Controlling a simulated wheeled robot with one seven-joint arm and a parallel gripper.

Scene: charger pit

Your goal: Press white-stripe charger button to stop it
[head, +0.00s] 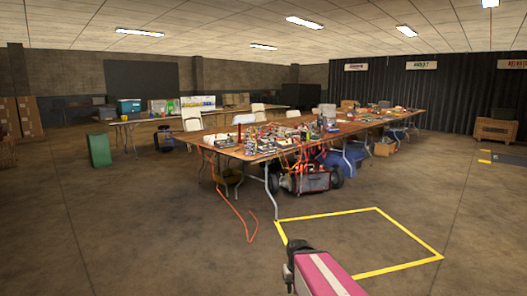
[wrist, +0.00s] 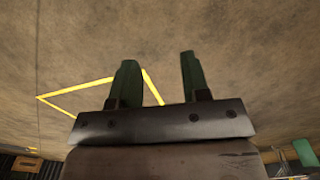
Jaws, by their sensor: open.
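A long table (head: 232,151) stands across the middle of the head view, its near end covered with small devices and red-orange cables. Chargers cannot be told apart there at this size, and I cannot make out a white stripe or a button. My gripper shows in the wrist view (wrist: 158,58) with two green fingers apart and nothing between them, over bare floor. In the head view my pink arm comes in at the bottom, well short of the table.
A yellow floor outline (head: 410,264) lies in front of the table. A red wheeled machine (head: 312,180) sits under the table, and an orange cable (head: 236,209) trails on the floor. A green bin (head: 99,150) stands at left. The near floor is mostly clear.

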